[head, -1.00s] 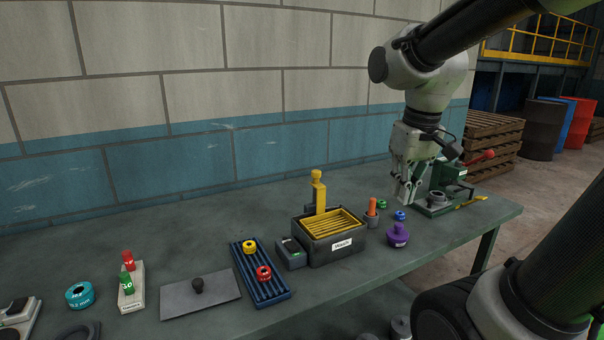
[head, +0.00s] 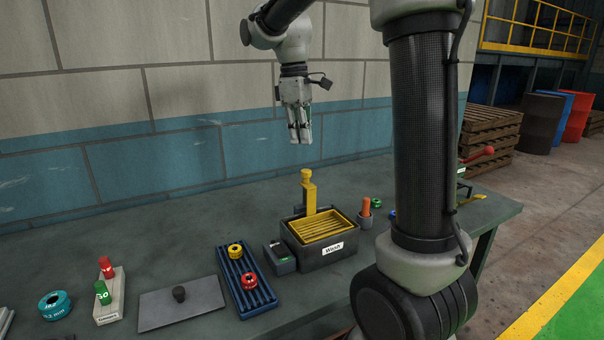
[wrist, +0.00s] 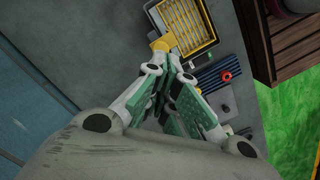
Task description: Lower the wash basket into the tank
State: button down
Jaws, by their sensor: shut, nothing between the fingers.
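The yellow slatted wash basket (head: 320,226) sits at the top of the dark grey tank (head: 328,254), which has a white "Wash" label on its front. A yellow upright handle with a round knob (head: 307,176) rises at the back left of the basket. My gripper (head: 300,141) is shut and empty, pointing down, above and slightly left of the knob, with a clear gap. In the wrist view the basket (wrist: 182,25) shows beyond the shut fingertips (wrist: 173,58), with the handle close to them in the picture.
A grey box with a small screen (head: 280,257) stands left of the tank. A blue ribbed rack (head: 262,292) holds a yellow and a red ring. An orange-topped peg (head: 365,207) stands to the right. My arm hides the bench's right part.

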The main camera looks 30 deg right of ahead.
aim_at(303, 170)
jog(key=shift+f, duration=0.15)
jog(key=shift+s+d+f, duration=0.1)
jog(key=shift+f, duration=1)
jog(key=shift+s+d+f, duration=0.1)
jog(key=shift+s+f, duration=0.05)
jog(key=shift+f, duration=1)
jog(key=shift+s+d+f, duration=0.1)
jog(key=shift+f, duration=1)
notch_tip(303, 170, down, 5)
jog(key=shift+w+a+r, duration=0.3)
jog(key=shift+w+a, duration=0.2)
jog(key=shift+w, duration=0.1)
jog(key=shift+w+a+r, duration=0.25)
jog(key=shift+w+a, duration=0.25)
jog(key=shift+w, duration=0.05)
notch_tip(303, 170, up, 12)
jog(key=shift+w+a, duration=0.4)
jog(key=shift+w, duration=0.05)
